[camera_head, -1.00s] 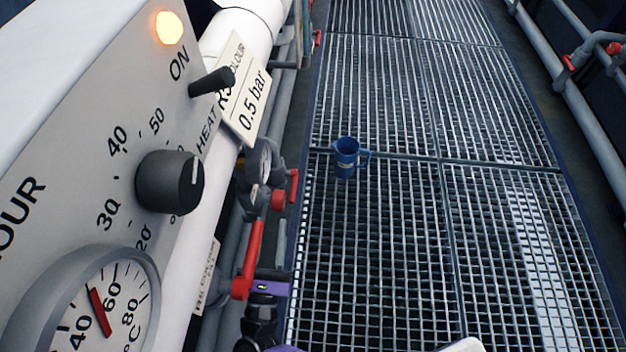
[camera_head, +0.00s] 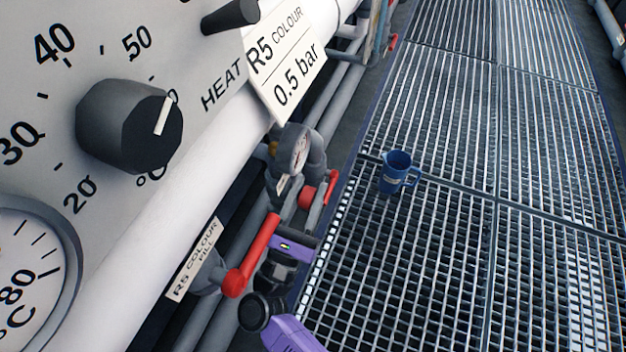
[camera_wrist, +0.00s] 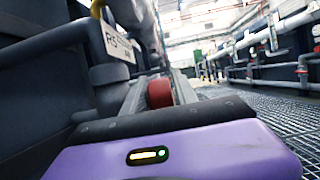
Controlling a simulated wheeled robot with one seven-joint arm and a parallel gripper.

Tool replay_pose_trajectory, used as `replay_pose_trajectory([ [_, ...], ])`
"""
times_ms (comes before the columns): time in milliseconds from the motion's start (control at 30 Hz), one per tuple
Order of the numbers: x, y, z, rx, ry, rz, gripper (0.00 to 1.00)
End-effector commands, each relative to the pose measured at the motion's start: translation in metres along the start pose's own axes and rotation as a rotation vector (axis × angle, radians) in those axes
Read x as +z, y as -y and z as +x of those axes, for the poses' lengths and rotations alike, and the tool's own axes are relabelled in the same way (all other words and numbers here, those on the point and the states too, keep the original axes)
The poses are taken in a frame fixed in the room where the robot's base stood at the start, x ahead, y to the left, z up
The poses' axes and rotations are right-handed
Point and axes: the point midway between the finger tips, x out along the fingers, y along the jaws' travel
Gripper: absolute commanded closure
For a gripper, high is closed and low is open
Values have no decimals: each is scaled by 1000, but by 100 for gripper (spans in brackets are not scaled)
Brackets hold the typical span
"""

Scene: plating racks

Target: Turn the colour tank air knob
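The air knob, a small red round knob (camera_head: 307,197), sits on the pipework below a round pressure gauge (camera_head: 297,150). A sign (camera_head: 287,62) above reads "R5 COLOUR 0.5 bar". My gripper (camera_head: 316,212), with its purple body, reaches up from below to the knob. In the wrist view the red knob (camera_wrist: 160,93) shows between the two grey fingers (camera_wrist: 158,95), which stand apart on either side of it. Whether either finger touches it I cannot tell. Part of the knob is hidden by the gripper.
A red lever (camera_head: 255,252) stands close left of my gripper, by an "R5 COLOUR FILL" label (camera_head: 196,260). Another red handle (camera_head: 330,187) is just right of the knob. The heat panel (camera_head: 60,90) is at left. A blue mug (camera_head: 397,173) stands on the grating (camera_head: 450,260).

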Motion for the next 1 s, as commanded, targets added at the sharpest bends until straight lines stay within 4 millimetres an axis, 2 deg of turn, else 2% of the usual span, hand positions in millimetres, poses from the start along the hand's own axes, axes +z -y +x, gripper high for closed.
replay_pose_trajectory([
  [200, 0, 0, 21, 0, 0, 1, 65],
  [533, 0, 0, 24, 1, 0, 1, 65],
  [567, 0, 0, 24, 0, 0, 0, 67],
  [733, 0, 0, 24, 1, -1, 0, 100],
  [1000, 2, 1, 26, -1, -36, 1, 100],
])
